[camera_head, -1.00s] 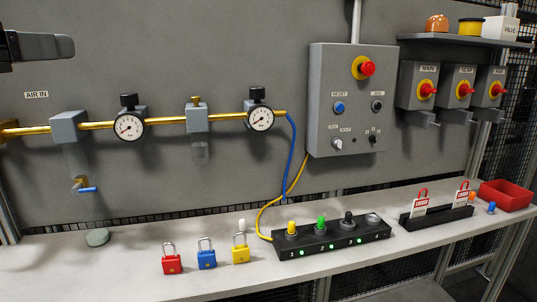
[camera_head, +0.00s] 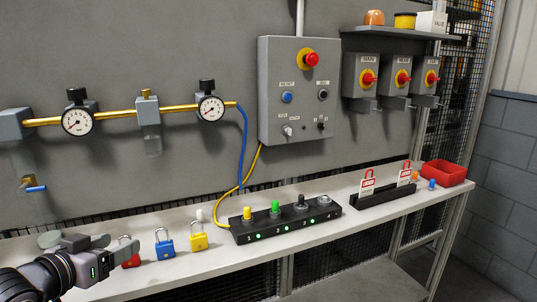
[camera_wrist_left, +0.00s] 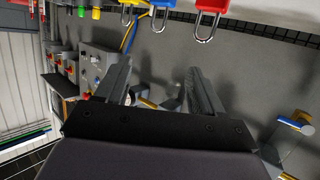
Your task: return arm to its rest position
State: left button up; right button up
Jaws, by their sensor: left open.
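My left gripper (camera_head: 88,243) is at the lower left of the head view, close to the near left part of the bench (camera_head: 180,272). Its jaws are open and nothing shows between them in the left wrist view (camera_wrist_left: 160,88). It partly covers the red padlock (camera_head: 131,259) in the head view. A blue padlock (camera_head: 164,246) and a yellow padlock (camera_head: 198,238) stand to its right, apart from it. My right gripper is not in view.
A black block with coloured knobs (camera_head: 285,222) sits mid-bench. A tag rack (camera_head: 383,205) and red bin (camera_head: 444,173) stand at the right. A control box (camera_head: 298,90), gauges (camera_head: 78,121) and a yellow pipe (camera_head: 120,114) are on the wall. The front bench strip is clear.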

pick_arm(q)
jog(key=s+d+f+g, duration=0.1)
jog(key=s+d+f, duration=0.2)
jog(key=f, duration=0.6)
jog(key=s+d+f+g, duration=0.15)
jog(key=s+f, duration=0.25)
jog(key=f, duration=0.5)
jog(key=s+d+f, duration=0.5)
jog(key=s+f, duration=0.2)
jog(key=s+d+f+m+g+b, duration=0.1)
jog(key=s+d+f, duration=0.3)
jog(key=s+f, duration=0.3)
jog(key=shift+d+f, duration=0.2)
jog(key=shift+d, duration=0.2)
